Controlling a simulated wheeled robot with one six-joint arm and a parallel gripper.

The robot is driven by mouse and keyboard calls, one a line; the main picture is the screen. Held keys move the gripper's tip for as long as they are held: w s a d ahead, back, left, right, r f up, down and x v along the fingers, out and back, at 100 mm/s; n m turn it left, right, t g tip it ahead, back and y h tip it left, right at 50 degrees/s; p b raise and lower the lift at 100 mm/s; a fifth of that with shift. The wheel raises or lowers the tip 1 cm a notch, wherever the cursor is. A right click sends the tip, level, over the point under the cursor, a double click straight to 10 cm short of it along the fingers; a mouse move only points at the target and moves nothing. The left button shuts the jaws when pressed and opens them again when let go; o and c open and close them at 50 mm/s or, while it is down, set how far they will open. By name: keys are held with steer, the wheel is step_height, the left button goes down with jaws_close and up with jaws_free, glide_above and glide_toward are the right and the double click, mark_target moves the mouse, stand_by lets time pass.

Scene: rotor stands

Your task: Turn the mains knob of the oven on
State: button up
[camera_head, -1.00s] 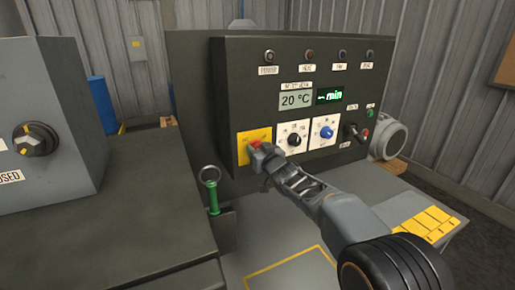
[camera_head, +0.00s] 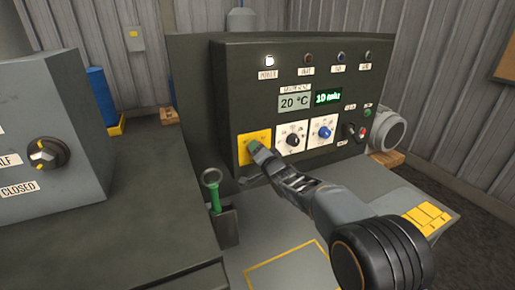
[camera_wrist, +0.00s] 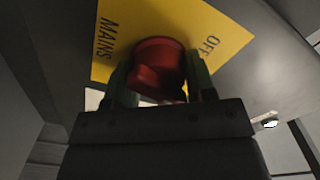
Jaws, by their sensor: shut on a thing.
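The oven (camera_head: 225,100) is a dark box with a control panel. Its mains knob is red and shows in the wrist view (camera_wrist: 158,62) on a yellow plate (camera_wrist: 205,22) marked MAINS and OFF. My gripper (camera_wrist: 160,85) is shut on the knob, one dark green finger on each side. In the head view my gripper (camera_head: 254,149) covers the knob in front of the yellow plate (camera_head: 242,153) at the panel's lower left. The power lamp (camera_head: 269,61) is lit white. The displays read 20 °C (camera_head: 294,103) and 10 min (camera_head: 328,98).
A white-plate dial (camera_head: 292,140) and a blue knob (camera_head: 324,133) sit just right of my gripper. A green-handled tool (camera_head: 214,195) stands in a holder below left. A grey box with a black knob (camera_head: 47,153) is at the left.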

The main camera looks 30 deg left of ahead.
steer(key=m, duration=0.2)
steer(key=m+p, duration=0.1)
steer(key=m, duration=0.2)
steer(key=shift+f+m, duration=0.25)
steer(key=shift+m, duration=0.15)
steer(key=shift+o, duration=0.2)
steer(key=shift+m, duration=0.3)
steer(key=o, duration=0.9)
steer(key=shift+d+r, duration=0.1)
steer(key=b+v, duration=0.4)
steer(key=v, duration=0.9)
steer(key=shift+s+d+r, duration=0.1)
steer(key=shift+s+d, duration=0.1)
steer(key=shift+d, duration=0.1)
